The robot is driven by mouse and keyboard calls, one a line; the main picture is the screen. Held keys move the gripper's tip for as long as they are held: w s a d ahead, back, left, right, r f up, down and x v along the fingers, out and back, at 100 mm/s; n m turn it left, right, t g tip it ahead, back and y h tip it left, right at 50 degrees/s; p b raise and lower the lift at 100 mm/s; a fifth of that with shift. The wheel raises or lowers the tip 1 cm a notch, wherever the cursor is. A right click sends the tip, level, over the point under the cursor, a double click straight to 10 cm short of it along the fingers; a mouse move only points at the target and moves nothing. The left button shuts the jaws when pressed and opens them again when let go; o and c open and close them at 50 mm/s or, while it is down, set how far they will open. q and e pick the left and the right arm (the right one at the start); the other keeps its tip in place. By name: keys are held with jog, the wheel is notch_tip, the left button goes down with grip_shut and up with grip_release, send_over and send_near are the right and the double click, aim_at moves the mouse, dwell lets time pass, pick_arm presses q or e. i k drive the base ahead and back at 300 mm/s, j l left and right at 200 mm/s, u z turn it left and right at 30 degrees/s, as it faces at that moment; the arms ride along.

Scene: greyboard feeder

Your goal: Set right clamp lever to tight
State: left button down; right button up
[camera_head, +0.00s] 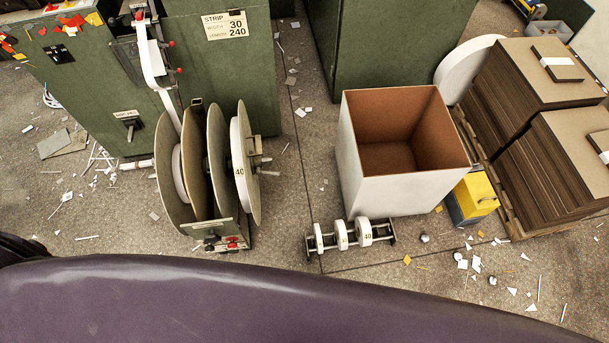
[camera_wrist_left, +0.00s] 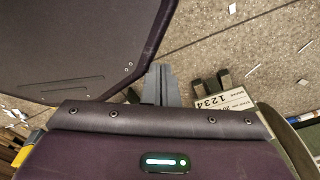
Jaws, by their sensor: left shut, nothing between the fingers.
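The reel stand (camera_head: 205,228) stands on the floor left of centre in the head view, holding large tan discs (camera_head: 196,150) and white strip rolls (camera_head: 239,165). Grey hub hardware (camera_head: 257,162) sticks out on its right side. Small red parts (camera_head: 232,243) sit at its front foot. I cannot tell which of these is the right clamp lever. My left gripper (camera_wrist_left: 161,84) is shut and empty in the wrist view, left of several dark olive blocks (camera_wrist_left: 211,85) and a printed label (camera_wrist_left: 222,106). Neither gripper shows in the head view.
A green cabinet (camera_head: 260,90) stands behind the reels. A white open box (camera_head: 385,195), a rack of small rolls (camera_head: 350,234), a yellow-blue box (camera_head: 473,200) and board stacks (camera_head: 540,65) are to the right. Scraps litter the floor. My purple body part fills the bottom.

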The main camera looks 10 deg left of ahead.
aim_at(258, 173)
jog(key=i+l+u, duration=0.1)
jog(key=l, duration=0.6)
jog(key=i+l+u, duration=0.15)
jog(key=l, duration=0.55)
